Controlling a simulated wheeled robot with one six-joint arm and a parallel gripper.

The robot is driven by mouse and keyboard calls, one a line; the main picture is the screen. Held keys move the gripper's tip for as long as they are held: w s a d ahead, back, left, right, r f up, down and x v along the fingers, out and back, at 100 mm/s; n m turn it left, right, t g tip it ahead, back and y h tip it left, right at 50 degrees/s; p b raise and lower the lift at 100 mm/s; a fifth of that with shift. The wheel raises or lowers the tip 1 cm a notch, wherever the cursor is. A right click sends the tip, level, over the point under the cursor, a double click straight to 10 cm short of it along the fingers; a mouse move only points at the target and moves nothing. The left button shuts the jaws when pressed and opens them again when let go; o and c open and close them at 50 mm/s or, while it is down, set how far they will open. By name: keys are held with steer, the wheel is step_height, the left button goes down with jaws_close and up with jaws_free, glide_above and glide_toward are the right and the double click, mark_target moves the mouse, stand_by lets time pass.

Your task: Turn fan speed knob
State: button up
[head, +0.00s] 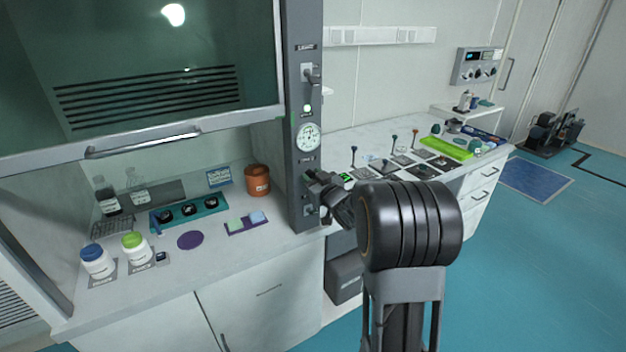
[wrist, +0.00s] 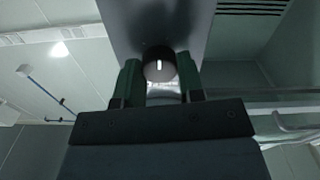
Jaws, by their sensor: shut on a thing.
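The fan speed knob (wrist: 160,68) is a dark round knob with a white mark, and it shows between my fingers in the wrist view. My gripper (wrist: 160,84) is shut on it, one green-edged finger on each side. The white mark stands about upright in that view. In the head view my gripper (head: 312,182) reaches the lower part of the fume hood's grey control post (head: 306,90), below the round gauge (head: 308,137). My gripper and arm hide the knob there.
The hood sash (head: 150,80) is raised above a worktop with bottles, a brown pot (head: 257,180) and a teal tray (head: 189,212). A bench (head: 350,140) with several small tools and a green tray (head: 446,148) stands to the right.

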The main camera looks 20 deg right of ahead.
steer(key=n+b, duration=0.5)
steer(key=b, duration=0.2)
steer(key=shift+f+n, duration=0.15)
steer(key=shift+n, duration=0.15)
steer(key=shift+b, duration=0.3)
steer(key=o, duration=0.9)
steer(key=shift+a, duration=0.1)
steer(key=shift+s, duration=0.15)
steer(key=shift+s+d, duration=0.25)
steer(key=shift+s, duration=2)
steer(key=shift+s+d, duration=0.3)
steer(key=shift+s, duration=1.95)
steer(key=shift+s+d, duration=0.25)
steer(key=shift+s, duration=2)
